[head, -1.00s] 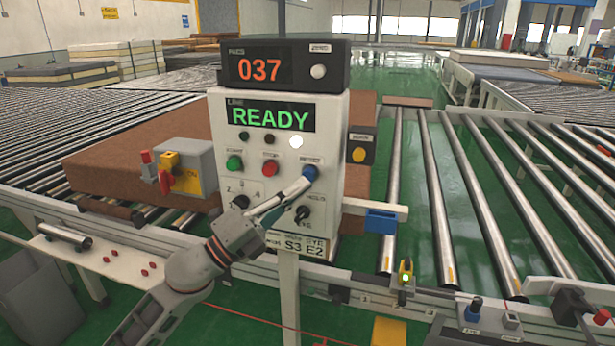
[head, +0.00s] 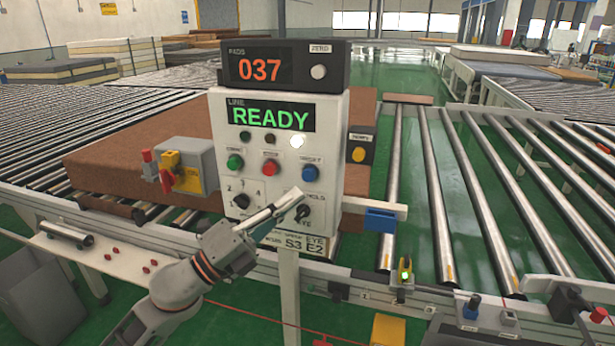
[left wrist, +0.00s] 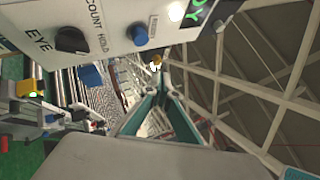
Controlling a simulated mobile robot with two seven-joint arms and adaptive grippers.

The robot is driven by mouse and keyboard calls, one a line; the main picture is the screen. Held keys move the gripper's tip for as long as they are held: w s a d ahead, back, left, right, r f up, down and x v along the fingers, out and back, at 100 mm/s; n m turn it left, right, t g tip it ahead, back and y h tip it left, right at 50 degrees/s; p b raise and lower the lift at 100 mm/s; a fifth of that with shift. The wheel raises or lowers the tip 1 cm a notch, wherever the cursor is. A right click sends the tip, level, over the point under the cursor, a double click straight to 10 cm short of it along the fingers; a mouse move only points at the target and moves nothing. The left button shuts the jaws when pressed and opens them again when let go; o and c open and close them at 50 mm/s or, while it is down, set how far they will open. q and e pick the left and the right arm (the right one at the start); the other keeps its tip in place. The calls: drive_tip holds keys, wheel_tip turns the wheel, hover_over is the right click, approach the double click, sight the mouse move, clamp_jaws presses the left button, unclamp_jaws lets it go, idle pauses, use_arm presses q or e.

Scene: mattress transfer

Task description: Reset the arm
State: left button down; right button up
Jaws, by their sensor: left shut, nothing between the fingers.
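My left gripper (head: 292,200) is shut and empty. In the left wrist view the closed fingertips (left wrist: 158,62) show near the blue button (left wrist: 138,34) and a black knob (left wrist: 72,40). The panel screen (head: 271,116) reads READY in green, and the counter (head: 265,68) above reads 037. My right gripper is not in view.
A brown mattress (head: 130,160) lies on the rollers behind the panel. A grey box with a red and yellow switch (head: 205,165) stands left of the panel. Bare rollers (head: 480,190) run to the right. A blue-ended bar (head: 380,220) sticks out right of the panel.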

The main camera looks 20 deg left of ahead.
use_arm(q)
drive_tip(key=s+a+f+n+g+y, duration=0.1)
drive_tip(key=s+a+f+n+y, duration=0.2)
drive_tip(key=f+n, duration=0.65)
drive_tip(key=s+f+n+y, duration=0.3)
drive_tip(key=f+n+y, duration=0.2)
drive_tip(key=f, duration=0.9)
drive_tip(key=s+a+f+n+g+y, duration=0.1)
drive_tip(key=s+a+f+n+y, duration=0.2)
drive_tip(key=f+n, duration=0.65)
drive_tip(key=s+d+f+n+g+y, duration=0.1)
drive_tip(key=s+d+f+g, duration=0.2)
drive_tip(key=s+f, duration=0.7)
wheel_tip(320, 180, down, 4)
drive_tip(key=shift+s+n+g+y, duration=0.3)
drive_tip(key=shift+g, duration=0.3)
